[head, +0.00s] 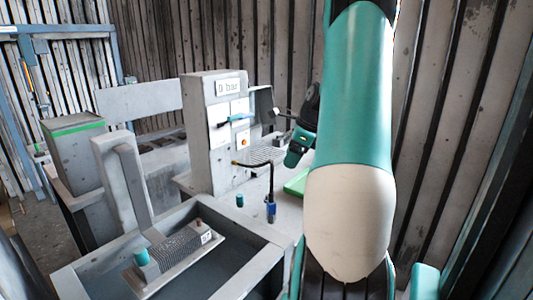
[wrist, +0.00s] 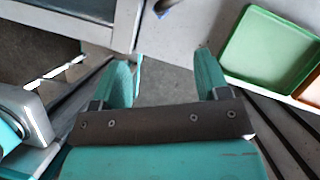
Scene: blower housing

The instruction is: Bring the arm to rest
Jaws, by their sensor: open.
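My arm (head: 352,110) fills the right half of the head view, with its teal and white links in front. In the wrist view my gripper (wrist: 164,72) is open, its two teal fingers apart with nothing between them. Bare grey surface shows beyond the fingertips. In the head view the wrist end of the arm is partly hidden behind the big link, near the grey bench (head: 255,200).
A grey cabinet (head: 222,155) with a "0 bar" display stands on the bench. A finned part (head: 178,252) lies in the tank (head: 230,285) at front. A green tray (wrist: 268,48) is right of the fingers. A blue item with a bent hose (head: 270,208) stands nearby.

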